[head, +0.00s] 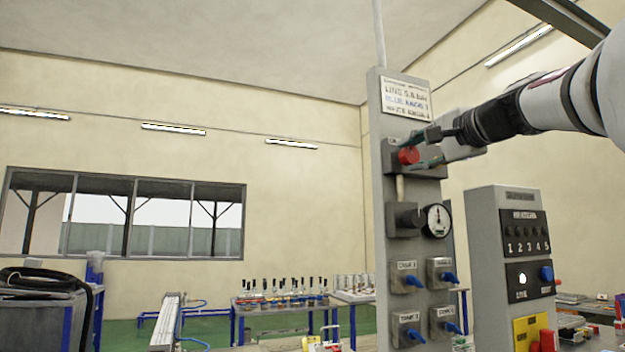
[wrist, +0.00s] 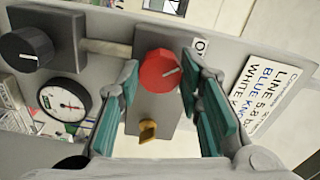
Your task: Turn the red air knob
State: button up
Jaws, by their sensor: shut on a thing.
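The red air knob (head: 409,156) sits on a grey box near the top of a tall grey panel (head: 384,250). In the wrist view the red knob (wrist: 158,70) has a light pointer mark toward its upper right. My gripper (head: 422,150) reaches in from the right, its two green-padded fingers on either side of the knob. In the wrist view my gripper (wrist: 160,82) is shut on the knob, with one finger to its left and one to its right. A brass-coloured part (wrist: 148,131) shows below the knob.
A black knob (wrist: 26,47) and a round gauge (head: 438,220) are on the same panel. Several blue-handled valves (head: 448,278) sit lower. A label plate (head: 406,97) is above. A grey control post (head: 484,270) with buttons stands to the right.

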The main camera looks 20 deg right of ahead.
jog(key=shift+f+n+b, duration=0.1)
jog(key=shift+n+b, duration=0.25)
jog(key=shift+n, duration=0.25)
jog(key=o, duration=1.2)
jog(key=shift+c, duration=0.2)
jog(key=s, duration=1.2)
jog(key=shift+d, duration=0.2)
